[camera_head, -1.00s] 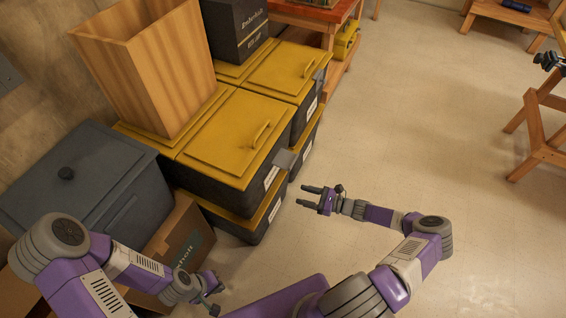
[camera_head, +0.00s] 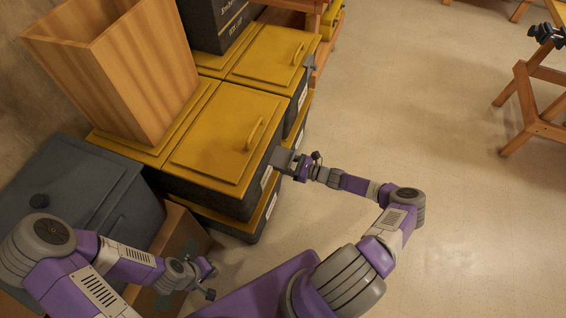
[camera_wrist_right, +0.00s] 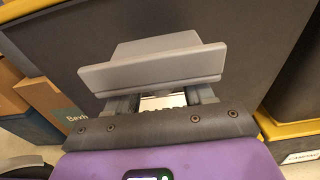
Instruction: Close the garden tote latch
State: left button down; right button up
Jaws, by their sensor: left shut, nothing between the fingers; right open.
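The garden tote (camera_head: 225,150) is a dark bin with a yellow lid, stacked on a similar one; its dark front fills much of the right wrist view (camera_wrist_right: 240,45). Its grey latch (camera_head: 282,158) juts out from the front below the lid edge. In the right wrist view the latch (camera_wrist_right: 155,70) is a wide grey plate just ahead of my fingers. My right gripper (camera_head: 294,166) is open at the latch; its fingertips (camera_wrist_right: 160,100) are partly hidden behind the plate, and I cannot tell whether they touch it. My left gripper (camera_head: 211,281) is shut and empty, low beside a cardboard box.
A tall wooden bin (camera_head: 125,70) stands on the neighbouring yellow lid. A grey lidded container (camera_head: 75,195) and a cardboard box (camera_head: 178,238) are at left. Another yellow-lidded tote (camera_head: 268,55) is behind. Open floor (camera_head: 430,150) lies to the right, with a wooden sawhorse (camera_head: 535,100) beyond.

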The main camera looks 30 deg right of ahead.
jog(key=shift+c, duration=0.4)
grip_shut()
